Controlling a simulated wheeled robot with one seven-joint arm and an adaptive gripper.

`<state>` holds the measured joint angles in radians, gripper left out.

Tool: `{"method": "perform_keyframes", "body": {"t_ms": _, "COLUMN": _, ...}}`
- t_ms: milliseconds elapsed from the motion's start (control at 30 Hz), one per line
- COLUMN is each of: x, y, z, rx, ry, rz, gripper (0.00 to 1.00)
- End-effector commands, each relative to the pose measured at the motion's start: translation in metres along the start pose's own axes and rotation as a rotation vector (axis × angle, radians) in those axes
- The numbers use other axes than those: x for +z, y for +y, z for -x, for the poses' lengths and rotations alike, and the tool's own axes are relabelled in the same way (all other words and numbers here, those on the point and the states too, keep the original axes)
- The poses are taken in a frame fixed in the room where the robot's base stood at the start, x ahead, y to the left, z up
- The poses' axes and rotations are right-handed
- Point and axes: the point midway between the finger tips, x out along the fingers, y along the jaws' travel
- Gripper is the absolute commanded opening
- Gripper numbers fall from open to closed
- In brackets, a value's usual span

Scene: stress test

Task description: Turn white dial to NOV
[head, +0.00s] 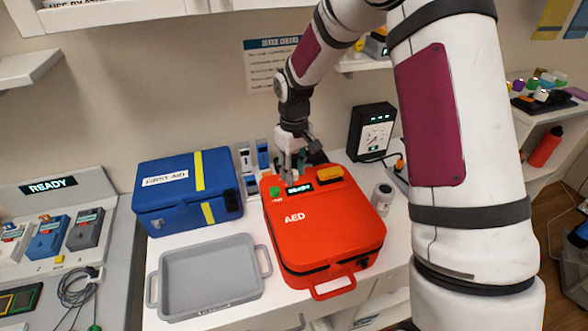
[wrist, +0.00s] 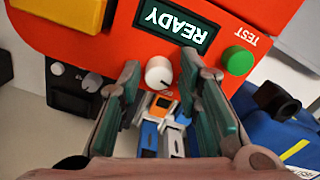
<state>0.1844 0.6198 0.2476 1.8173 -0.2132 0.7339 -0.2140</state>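The white dial (wrist: 159,72) is a small round knob with a dark mark, on the edge of the red AED case beside its READY display (wrist: 172,22). My gripper (wrist: 160,66) is open in the wrist view, one finger on each side of the dial, with visible gaps between fingers and dial. No NOV lettering is legible. In the head view my gripper (head: 293,168) points down at the back edge of the red AED case (head: 325,235); the dial is hidden there.
On the AED case are a green TEST button (wrist: 238,60) and a yellow block (head: 329,174). A blue first aid box (head: 185,215) stands left, a grey tray (head: 208,275) in front of it. A white cylinder (head: 382,198) and black device (head: 372,130) stand right.

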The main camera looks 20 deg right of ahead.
Motion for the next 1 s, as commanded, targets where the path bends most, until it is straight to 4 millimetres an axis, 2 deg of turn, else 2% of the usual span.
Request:
{"method": "perform_keyframes", "body": {"t_ms": 367, "x": -0.001, "y": 0.001, "z": 0.005, "rx": 0.002, "ry": 0.004, "rz": 0.000, "gripper": 0.41}}
{"method": "perform_keyframes", "body": {"t_ms": 800, "x": -0.001, "y": 0.001, "z": 0.066, "rx": 0.002, "ry": 0.004, "rz": 0.000, "gripper": 0.41}}
{"method": "perform_keyframes", "body": {"t_ms": 1000, "x": -0.001, "y": 0.000, "z": 0.075, "rx": 0.001, "ry": 0.002, "rz": 0.001, "gripper": 0.41}}
